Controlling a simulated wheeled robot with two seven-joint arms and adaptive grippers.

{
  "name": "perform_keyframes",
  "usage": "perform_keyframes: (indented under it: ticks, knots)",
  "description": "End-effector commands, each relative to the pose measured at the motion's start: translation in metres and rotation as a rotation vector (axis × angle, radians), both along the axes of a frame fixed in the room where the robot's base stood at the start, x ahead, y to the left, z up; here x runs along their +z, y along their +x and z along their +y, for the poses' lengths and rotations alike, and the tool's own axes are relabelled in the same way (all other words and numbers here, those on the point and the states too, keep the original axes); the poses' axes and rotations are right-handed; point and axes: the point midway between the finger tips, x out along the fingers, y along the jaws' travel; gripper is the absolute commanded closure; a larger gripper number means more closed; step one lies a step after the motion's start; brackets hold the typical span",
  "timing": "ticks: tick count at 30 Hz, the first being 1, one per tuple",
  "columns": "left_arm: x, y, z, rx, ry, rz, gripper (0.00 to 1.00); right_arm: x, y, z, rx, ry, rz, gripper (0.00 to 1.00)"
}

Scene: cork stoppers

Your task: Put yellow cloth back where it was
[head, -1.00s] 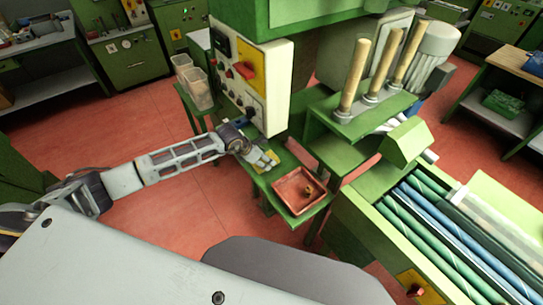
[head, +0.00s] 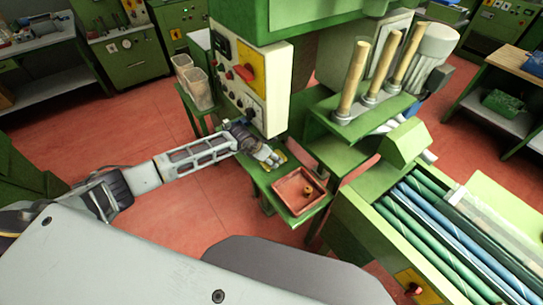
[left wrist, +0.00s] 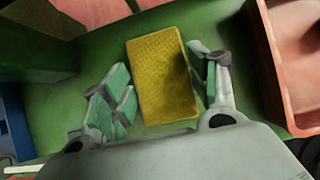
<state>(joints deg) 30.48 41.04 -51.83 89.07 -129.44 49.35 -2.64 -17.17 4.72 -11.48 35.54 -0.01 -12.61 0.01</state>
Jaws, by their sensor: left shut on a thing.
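The yellow cloth (left wrist: 162,75) is a flat textured rectangle between the fingers of my left gripper (left wrist: 163,92) in the left wrist view. It lies over the green shelf (left wrist: 75,105); I cannot tell whether it touches it. My left gripper (head: 270,158) is shut on the cloth, with its green-padded fingers on either side. In the head view only a small edge of the cloth (head: 281,157) shows by the fingertips. My right gripper is not in view.
A red tray (head: 286,200) with a small brownish piece in it sits just right of the gripper. A control panel (head: 270,100) with knobs stands right behind it. Wooden rods (head: 355,80) stand upright further right. Green and blue tubes (head: 440,240) fill a bin at lower right.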

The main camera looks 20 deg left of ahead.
Motion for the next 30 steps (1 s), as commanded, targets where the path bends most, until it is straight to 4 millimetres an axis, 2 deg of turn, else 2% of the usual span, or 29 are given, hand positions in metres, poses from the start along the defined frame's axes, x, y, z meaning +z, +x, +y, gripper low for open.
perform_keyframes:
  ticks: [9, 10, 15, 30]
  knots:
    - [-0.0020, 0.0007, -0.0004, 0.000, -0.002, -0.002, 0.59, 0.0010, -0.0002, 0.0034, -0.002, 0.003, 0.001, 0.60]
    - [-0.0022, 0.0005, -0.0004, 0.000, -0.002, -0.002, 0.38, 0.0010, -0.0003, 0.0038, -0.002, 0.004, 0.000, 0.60]
    - [-0.0020, 0.0006, -0.0004, 0.000, -0.002, -0.002, 0.18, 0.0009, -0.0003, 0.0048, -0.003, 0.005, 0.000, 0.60]
    - [0.0012, -0.0007, 0.0013, 0.000, -0.001, -0.003, 0.18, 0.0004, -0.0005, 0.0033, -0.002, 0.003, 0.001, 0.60]
